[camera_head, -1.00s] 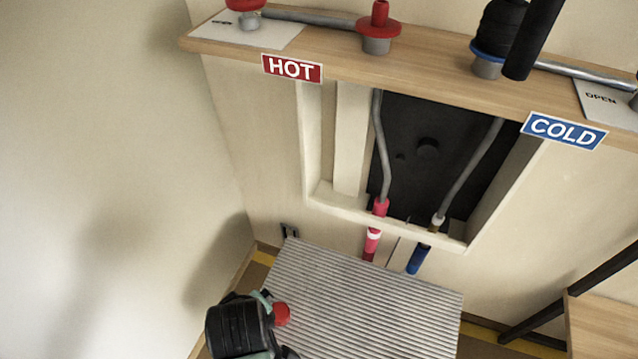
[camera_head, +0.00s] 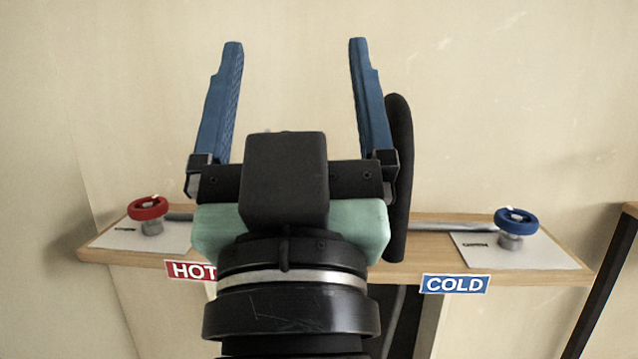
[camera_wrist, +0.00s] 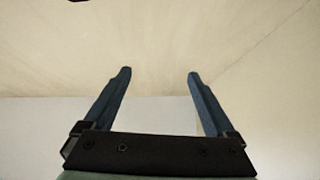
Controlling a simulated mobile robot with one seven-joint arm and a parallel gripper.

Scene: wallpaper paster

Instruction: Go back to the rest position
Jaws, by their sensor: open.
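My gripper (camera_head: 296,60) is raised in the middle of the head view, in front of the wall and above the wooden shelf. Its two blue fingers are spread wide with nothing between them. In the wrist view the gripper (camera_wrist: 158,80) is also open and empty, facing a plain pale surface. My wrist and forearm hide the middle of the shelf.
The wooden shelf (camera_head: 560,262) carries a red valve wheel (camera_head: 148,208) at left and a blue valve wheel (camera_head: 516,222) at right. A HOT label (camera_head: 190,270), partly hidden, and a COLD label (camera_head: 455,284) are on its front edge. A dark post (camera_head: 606,290) stands at far right.

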